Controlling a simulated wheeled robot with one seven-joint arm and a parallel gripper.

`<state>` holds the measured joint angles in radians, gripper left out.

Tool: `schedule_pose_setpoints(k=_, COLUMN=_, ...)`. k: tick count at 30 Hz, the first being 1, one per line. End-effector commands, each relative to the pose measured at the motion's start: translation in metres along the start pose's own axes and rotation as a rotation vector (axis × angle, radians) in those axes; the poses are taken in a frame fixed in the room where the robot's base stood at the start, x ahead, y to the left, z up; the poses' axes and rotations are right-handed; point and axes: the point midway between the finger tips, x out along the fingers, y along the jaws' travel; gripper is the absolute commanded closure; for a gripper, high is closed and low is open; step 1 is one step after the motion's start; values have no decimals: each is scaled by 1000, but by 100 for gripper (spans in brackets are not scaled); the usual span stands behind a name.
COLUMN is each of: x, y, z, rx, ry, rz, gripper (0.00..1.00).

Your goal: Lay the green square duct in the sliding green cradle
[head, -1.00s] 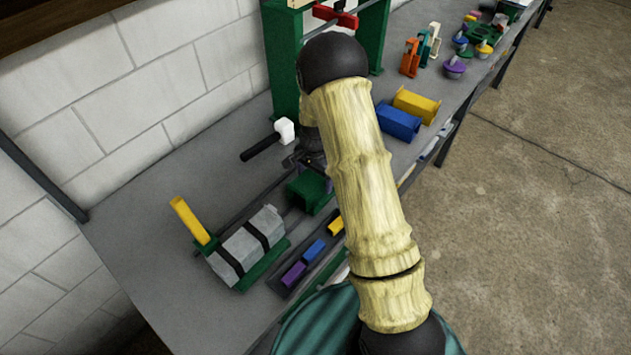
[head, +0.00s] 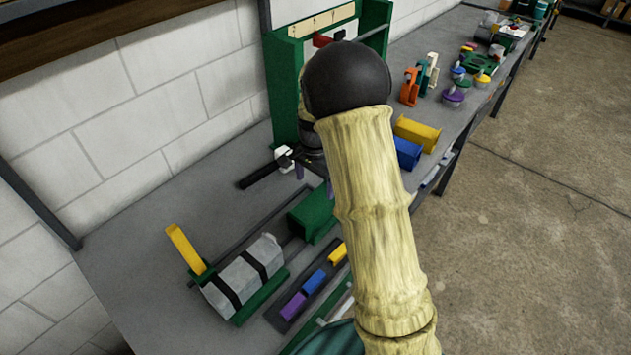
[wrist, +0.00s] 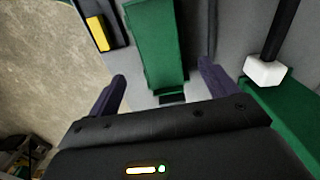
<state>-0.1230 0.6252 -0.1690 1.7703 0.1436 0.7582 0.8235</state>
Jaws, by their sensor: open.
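A long green square-sided piece (head: 312,213) lies on the bench beside the rails, below and in front of my gripper (head: 314,180). In the wrist view the green piece (wrist: 157,45) runs away from between my fingers. I cannot tell whether this is the duct lying in the cradle or only one of the two. My gripper (wrist: 162,78) is open, its two purple fingers spread wider than the green piece, with nothing held. In the head view my arm hides part of the gripper and the bench behind it.
A grey strapped block (head: 243,272) with a yellow lever (head: 186,248) is at the left. A dark strip with purple, blue and yellow blocks (head: 314,281) lies in front. A green frame (head: 285,95) with a black-handled white clamp (head: 283,157) stands behind. Yellow (head: 418,133) and blue (head: 408,152) ducts lie right.

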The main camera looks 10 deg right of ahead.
Motion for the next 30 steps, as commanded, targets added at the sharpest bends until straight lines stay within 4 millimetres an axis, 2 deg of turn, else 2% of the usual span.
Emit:
schedule_pose_setpoints(k=7, x=-1, y=1, z=1, rx=-5, ry=1, rz=-1, gripper=15)
schedule_pose_setpoints(k=11, x=-10, y=12, z=7, rx=-63, ry=7, rz=-15, gripper=15)
schedule_pose_setpoints(k=14, x=-23, y=31, z=20, rx=-165, ry=23, rz=-38, gripper=15)
schedule_pose_setpoints(k=21, x=-52, y=98, z=68, rx=-537, ry=102, rz=-95, gripper=15)
schedule_pose_setpoints(k=27, x=-62, y=152, z=109, rx=-831, ry=186, rz=-112, gripper=15)
schedule_pose_setpoints(k=30, x=-62, y=167, z=119, rx=-914, ry=209, rz=-111, gripper=15)
